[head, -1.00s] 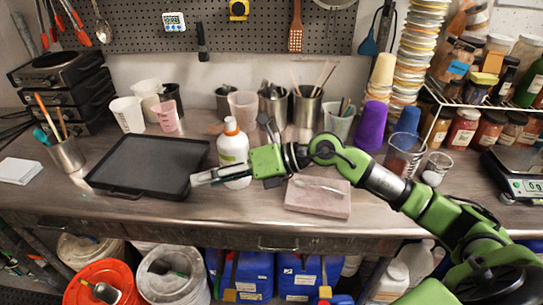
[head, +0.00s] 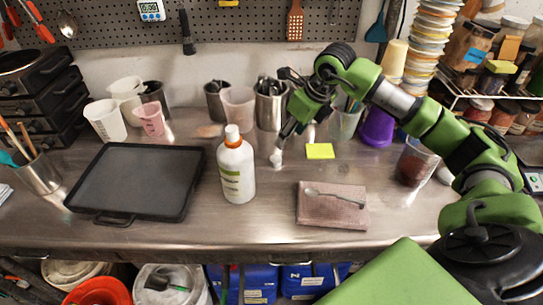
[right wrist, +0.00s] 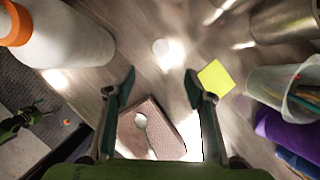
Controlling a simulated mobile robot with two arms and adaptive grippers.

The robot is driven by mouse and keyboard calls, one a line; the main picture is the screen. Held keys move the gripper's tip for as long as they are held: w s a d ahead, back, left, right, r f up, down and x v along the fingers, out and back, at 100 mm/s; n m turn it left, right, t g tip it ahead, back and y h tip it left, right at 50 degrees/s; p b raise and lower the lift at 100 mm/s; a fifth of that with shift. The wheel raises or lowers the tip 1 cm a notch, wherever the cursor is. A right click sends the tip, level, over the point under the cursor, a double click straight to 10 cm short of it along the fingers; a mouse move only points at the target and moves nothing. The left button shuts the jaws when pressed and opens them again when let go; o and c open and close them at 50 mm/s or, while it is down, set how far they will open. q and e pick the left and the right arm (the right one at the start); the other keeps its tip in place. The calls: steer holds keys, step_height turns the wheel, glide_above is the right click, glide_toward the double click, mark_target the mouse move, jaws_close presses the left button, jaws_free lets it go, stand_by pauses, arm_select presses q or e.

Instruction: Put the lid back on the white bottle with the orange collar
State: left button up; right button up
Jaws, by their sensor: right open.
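The white bottle (head: 237,180) stands upright on the steel bench, with an orange collar (head: 233,142) and a white tip above it. In the right wrist view the bottle (right wrist: 70,35) is at upper left. A small white round piece, seemingly the lid (head: 276,158), is on the bench right of the bottle. It shows as a pale disc (right wrist: 160,46) in the right wrist view. My right gripper (head: 287,143) points down close to it, open and empty; in the wrist view its fingertips (right wrist: 159,82) are on either side, below the disc. My left gripper is out of view.
A yellow note (head: 320,151) lies right of the lid. A pinkish slab (head: 318,217) with a spoon is in front. A black tray (head: 140,178) is left of the bottle. Metal cups (head: 270,108) and a purple cup (head: 377,128) stand behind.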

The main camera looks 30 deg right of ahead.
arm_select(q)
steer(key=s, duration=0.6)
arm_select(e)
steer(key=p, duration=0.2)
glide_toward(276, 159)
steer(key=x, duration=0.2)
steer(key=shift+a+f, duration=0.2)
steer(key=shift+f, duration=0.15)
steer(key=shift+w+f, duration=0.15)
steer(key=shift+f, duration=0.4)
steer(key=p+x, duration=0.1)
steer(key=x, duration=0.1)
steer(key=p+x, duration=0.1)
steer(key=x, duration=0.1)
steer(key=shift+w+d+p, duration=0.15)
steer(key=shift+w+p, duration=0.15)
steer(key=shift+w+f, duration=0.1)
steer(key=shift+f, duration=0.3)
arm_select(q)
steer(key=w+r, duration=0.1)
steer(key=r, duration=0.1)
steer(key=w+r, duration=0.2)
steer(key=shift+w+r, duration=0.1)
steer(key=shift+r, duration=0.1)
